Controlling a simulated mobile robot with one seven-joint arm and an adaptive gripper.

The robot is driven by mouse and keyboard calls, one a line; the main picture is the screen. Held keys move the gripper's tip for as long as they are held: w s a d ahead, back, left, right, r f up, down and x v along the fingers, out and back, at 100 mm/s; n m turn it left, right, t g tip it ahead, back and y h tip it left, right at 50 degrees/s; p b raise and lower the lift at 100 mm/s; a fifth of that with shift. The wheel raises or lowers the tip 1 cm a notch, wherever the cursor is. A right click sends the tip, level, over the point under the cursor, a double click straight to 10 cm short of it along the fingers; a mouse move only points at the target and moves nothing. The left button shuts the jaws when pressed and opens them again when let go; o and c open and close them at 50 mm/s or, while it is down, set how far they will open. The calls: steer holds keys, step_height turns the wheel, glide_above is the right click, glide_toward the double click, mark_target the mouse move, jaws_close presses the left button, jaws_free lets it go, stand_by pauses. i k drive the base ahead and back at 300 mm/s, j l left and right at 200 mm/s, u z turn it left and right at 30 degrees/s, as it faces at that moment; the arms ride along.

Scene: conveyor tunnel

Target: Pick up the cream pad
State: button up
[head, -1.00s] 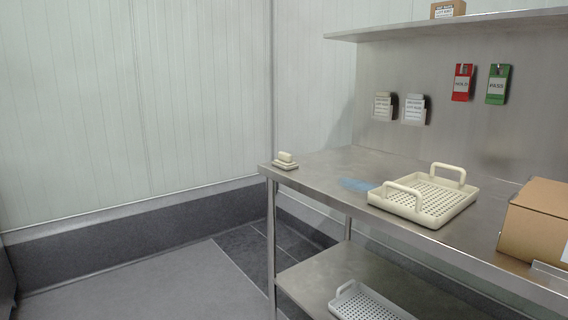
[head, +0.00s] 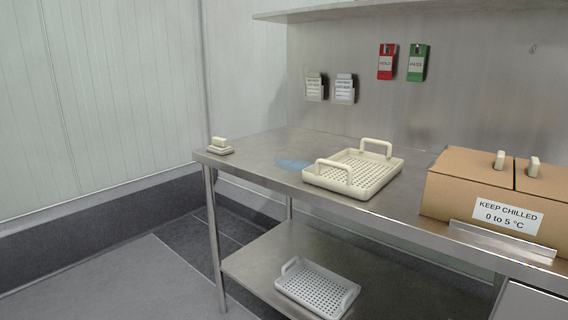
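A small cream block with a flat, wider base, which looks like the cream pad (head: 220,146), sits at the far left corner of the steel table (head: 262,150). It is small in the picture, so its details are hard to tell. My gripper is not in the head view.
A cream perforated tray (head: 385,180) with two handles stands mid-table, beside a flat blue item (head: 292,163). A cardboard box (head: 450,180) labelled "KEEP CHILLED" is at right. A pale tray (head: 318,287) lies on the lower shelf. An upper shelf (head: 370,9) overhangs the back. Floor at left is clear.

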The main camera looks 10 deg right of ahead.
mark_target(219, 147)
steer(key=i+j+z, duration=0.3)
steer(key=i+j, duration=0.15)
steer(key=i+j+z, duration=0.15)
steer(key=j, duration=0.25)
steer(key=i+j+z, duration=0.3)
steer(key=i+j, duration=0.15)
steer(key=j, duration=0.2)
steer(key=i+j+z, duration=0.2)
steer(key=j, duration=0.15)
steer(key=i+j+z, duration=0.15)
steer(key=j, duration=0.25)
steer(key=i, duration=0.85)
